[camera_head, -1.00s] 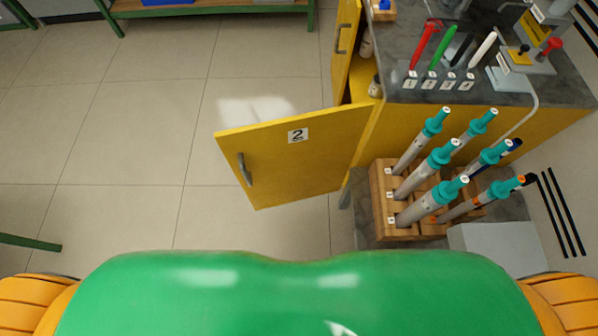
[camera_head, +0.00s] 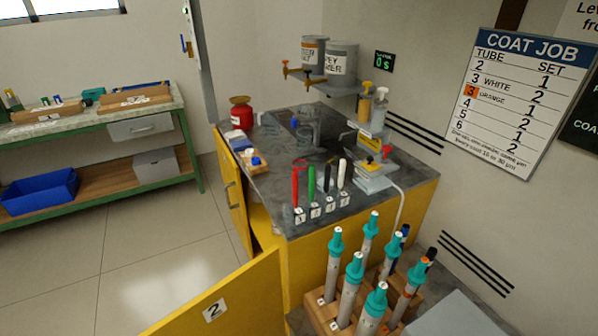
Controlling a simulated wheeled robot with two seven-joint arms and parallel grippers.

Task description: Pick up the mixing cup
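I cannot pick out the mixing cup with certainty. A small grey cup-like shape (camera_head: 309,128) stands on the dark counter below the taps; it is too small and dim to identify. Two grey drums (camera_head: 327,57) with lettered labels and taps sit on a wall shelf above the counter. Neither of my grippers shows in the head view.
The grey counter (camera_head: 270,188) carries a red can (camera_head: 242,115), several pens in numbered holders, and pump bottles (camera_head: 379,108). Yellow door 2 (camera_head: 225,300) stands open in front. A wooden rack (camera_head: 325,318) holds several teal-capped tubes. A green bench (camera_head: 70,125) stands left.

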